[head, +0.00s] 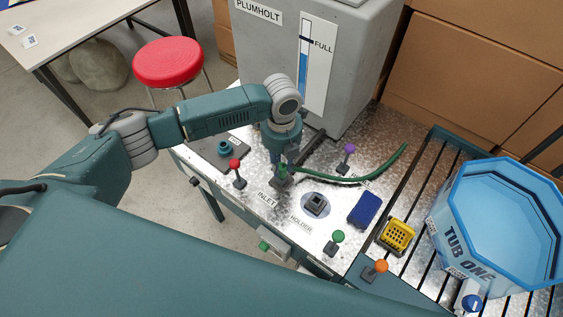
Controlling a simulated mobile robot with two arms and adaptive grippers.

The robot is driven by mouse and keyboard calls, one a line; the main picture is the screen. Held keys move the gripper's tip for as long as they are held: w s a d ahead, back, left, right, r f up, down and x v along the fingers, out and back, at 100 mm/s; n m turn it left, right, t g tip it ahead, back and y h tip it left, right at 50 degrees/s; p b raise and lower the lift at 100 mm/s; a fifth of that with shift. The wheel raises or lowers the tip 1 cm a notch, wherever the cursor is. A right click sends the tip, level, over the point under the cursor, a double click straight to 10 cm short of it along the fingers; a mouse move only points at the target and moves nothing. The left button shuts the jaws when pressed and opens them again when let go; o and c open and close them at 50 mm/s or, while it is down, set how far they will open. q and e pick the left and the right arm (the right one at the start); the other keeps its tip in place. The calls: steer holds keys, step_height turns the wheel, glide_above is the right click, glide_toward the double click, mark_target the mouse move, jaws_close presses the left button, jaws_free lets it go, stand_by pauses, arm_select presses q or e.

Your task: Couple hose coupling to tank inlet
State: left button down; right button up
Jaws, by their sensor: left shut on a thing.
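My left gripper (281,164) points down over the metal worktop and is shut on the green hose coupling (283,171). The green hose (370,178) runs from the coupling to the right across the worktop and curves up at its free-looking end. The coupling is at a dark fitting, the tank inlet (279,182), just above the INLET label. The gripper partly hides this spot, so I cannot tell whether the coupling is seated. My right gripper is not in view.
The grey PLUMHOLT tank (345,60) stands behind the gripper. Levers with red (235,164), purple (349,148), green (338,237) and orange (381,266) knobs stand around. A blue block (364,209), yellow basket (397,236) and blue tub (495,225) are right.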

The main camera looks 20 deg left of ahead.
mark_target(281, 166)
arm_select(q)
steer(key=shift+f, duration=0.6)
steer(key=c, duration=1.4)
jaws_free()
steer(key=shift+o, duration=0.2)
steer(key=shift+r, duration=0.1)
step_height(281, 166, up, 12)
steer(key=shift+f, duration=0.2)
